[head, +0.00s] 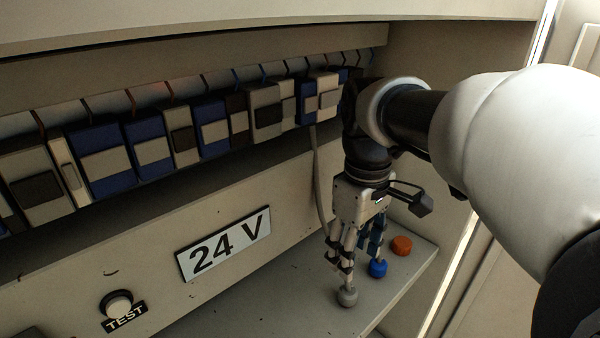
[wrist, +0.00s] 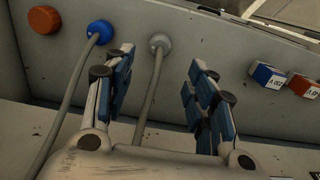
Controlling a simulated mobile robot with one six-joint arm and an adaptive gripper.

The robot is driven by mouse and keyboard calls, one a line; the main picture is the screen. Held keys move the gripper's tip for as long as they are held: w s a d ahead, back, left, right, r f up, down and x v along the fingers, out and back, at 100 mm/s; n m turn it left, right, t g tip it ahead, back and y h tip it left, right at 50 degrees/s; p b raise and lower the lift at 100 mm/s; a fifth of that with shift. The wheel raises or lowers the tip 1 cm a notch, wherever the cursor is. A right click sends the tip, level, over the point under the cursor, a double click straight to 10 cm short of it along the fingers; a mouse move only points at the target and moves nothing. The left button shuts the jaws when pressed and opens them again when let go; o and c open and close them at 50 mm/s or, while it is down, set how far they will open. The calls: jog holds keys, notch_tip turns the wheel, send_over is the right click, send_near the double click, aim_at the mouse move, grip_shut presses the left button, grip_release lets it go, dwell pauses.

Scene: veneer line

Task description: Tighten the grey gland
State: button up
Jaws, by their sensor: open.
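The grey gland (head: 347,296) sits on the grey ledge at the bottom of the cabinet, nearest the front of three glands. In the wrist view the grey gland (wrist: 160,41) shows beyond my fingertips, between the two fingers in the picture and closer to the left one. A grey cable (wrist: 149,95) runs from it back between the fingers. My gripper (head: 353,254) points down above the grey gland, open, with nothing held; its fingers also show in the wrist view (wrist: 162,68). I cannot tell whether a finger touches the cable.
A blue gland (head: 378,267) with its own cable is close beside my gripper, and an orange gland (head: 401,245) lies past it. A row of terminal modules (head: 150,150) runs above. A 24 V plate (head: 223,244) and a TEST button (head: 118,305) are on the panel.

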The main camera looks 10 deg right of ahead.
aim_at(349, 289)
notch_tip(349, 289, down, 10)
jog(key=shift+f, duration=0.25)
jog(key=shift+c, duration=0.5)
jog(key=c, duration=1)
jog(key=shift+o, duration=0.2)
